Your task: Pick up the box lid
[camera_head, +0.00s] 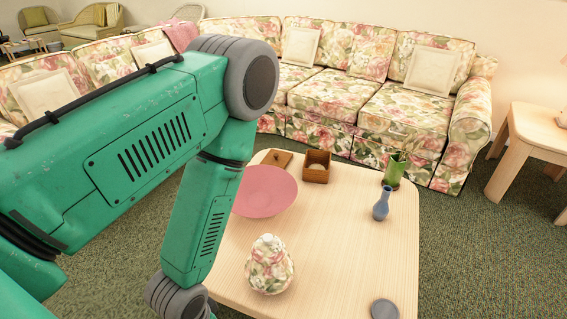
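A small brown wooden box (317,166) stands open at the far end of the pale wooden table (345,235). A flat brown wooden piece with a small knob, which looks like the box lid (277,158), lies just left of the box, behind the pink bowl (264,190). My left arm crosses the left half of the view and bends down in front of the table's left side. Its gripper is outside the picture below. My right gripper does not show.
A floral lidded jar (269,266), a blue vase (381,204), a green pitcher-like vessel (394,170) and a grey-blue disc (384,309) stand on the table. A floral sofa (400,105) is behind it. The table's middle right is clear.

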